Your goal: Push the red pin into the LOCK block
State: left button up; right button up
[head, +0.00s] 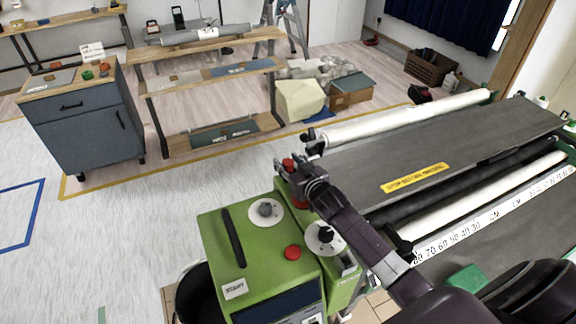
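My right arm comes in from the lower right, and its dark gripper (297,178) is over the back corner of the green machine (215,235). A small red piece (288,163), which looks like the red pin, shows right at the fingertips. More red shows just below, partly covered by the gripper. I cannot tell whether the fingers are closed on the pin or only touch it. I cannot read a LOCK label; the block is hidden or too small to make out. My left gripper is not in view.
The machine's top has a red button (292,252), a white dial (265,209) and a black handle (233,238). The grey paster table (440,160) with white rollers lies to the right. A blue-grey cabinet (85,130) and wooden shelf stand behind. The floor at left is clear.

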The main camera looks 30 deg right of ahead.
jog(key=shift+c, duration=0.5)
jog(key=c, duration=0.8)
